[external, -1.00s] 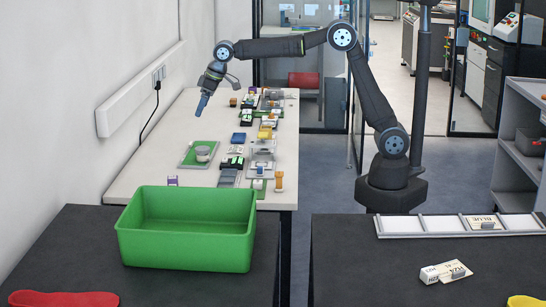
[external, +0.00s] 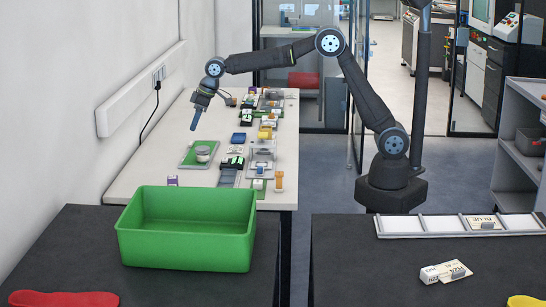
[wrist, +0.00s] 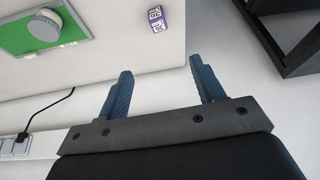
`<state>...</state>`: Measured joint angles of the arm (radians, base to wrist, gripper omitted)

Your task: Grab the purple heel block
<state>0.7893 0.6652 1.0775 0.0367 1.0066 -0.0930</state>
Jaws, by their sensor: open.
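The purple heel block (external: 173,181) lies near the front left corner of the white table, in front of the green mat. In the wrist view the block (wrist: 158,20) is at the top, with white labels on its faces, apart from the fingers. My gripper (external: 194,125) hangs above the left edge of the table, farther back than the block. In the wrist view my gripper (wrist: 164,93) has its two blue fingers spread with nothing between them.
A green mat (external: 189,158) with a round grey piece (external: 203,153) lies on the white table (external: 143,188). Several small blocks and fixtures stand along its right side. A green bin (external: 187,229) stands in front. The wall with a socket strip (external: 140,90) is at the left.

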